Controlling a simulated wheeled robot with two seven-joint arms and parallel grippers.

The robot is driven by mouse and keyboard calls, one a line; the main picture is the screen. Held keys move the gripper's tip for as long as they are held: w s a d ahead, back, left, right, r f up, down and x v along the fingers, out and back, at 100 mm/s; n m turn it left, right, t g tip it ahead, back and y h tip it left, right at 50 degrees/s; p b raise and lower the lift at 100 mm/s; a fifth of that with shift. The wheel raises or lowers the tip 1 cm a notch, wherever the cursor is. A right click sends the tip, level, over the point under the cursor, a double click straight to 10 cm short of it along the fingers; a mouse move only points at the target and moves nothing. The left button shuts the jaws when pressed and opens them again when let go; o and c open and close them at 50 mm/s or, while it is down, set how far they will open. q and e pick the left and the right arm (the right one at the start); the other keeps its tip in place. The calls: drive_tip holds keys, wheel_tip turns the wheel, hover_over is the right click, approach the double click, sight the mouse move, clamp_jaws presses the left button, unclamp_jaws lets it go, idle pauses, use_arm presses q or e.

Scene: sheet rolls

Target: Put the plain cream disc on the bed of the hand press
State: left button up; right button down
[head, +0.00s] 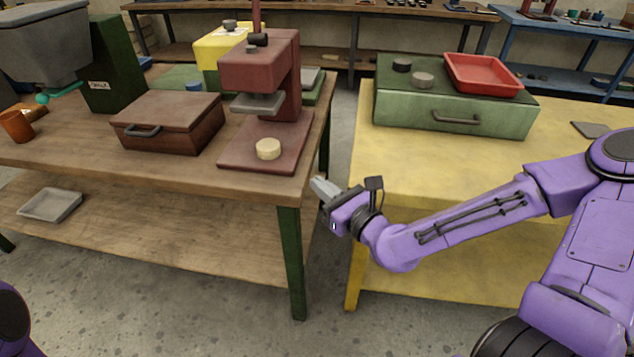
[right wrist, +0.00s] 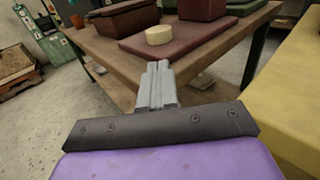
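The plain cream disc (head: 268,149) lies flat on the front part of the dark red bed (head: 237,155) of the hand press (head: 262,75), forward of the grey pressing plate. In the right wrist view the disc (right wrist: 159,35) sits on the same bed (right wrist: 190,40), beyond my fingertips. My right gripper (head: 318,187) is off the front right corner of the wooden table, apart from the disc. In the right wrist view its fingers (right wrist: 158,68) are together, with nothing between them. My left gripper is not in view.
A brown lidded box (head: 168,122) stands left of the press on the wooden table (head: 70,140). A yellow machine (head: 215,50) stands behind. The yellow table (head: 400,155) at right carries a green case (head: 455,108) with a red tray (head: 483,75) and two small discs on top.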

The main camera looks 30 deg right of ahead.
drive_tip(key=s+d+f+n+g+h, duration=0.15)
drive_tip(key=s+f+n+g, duration=0.45)
drive_tip(key=f, duration=0.6)
drive_tip(key=s+d+f+n+g+h, duration=0.1)
drive_tip(key=s+f+n+g+h, duration=0.15)
drive_tip(key=s+f+n, duration=0.7)
drive_tip(key=s+d+f+n+g+h, duration=0.3)
drive_tip(key=s+f+n+g, duration=0.3)
drive_tip(key=s+f+n, duration=0.5)
drive_tip(key=shift+s+d+f, duration=0.35)
drive_tip(key=shift+d, duration=0.05)
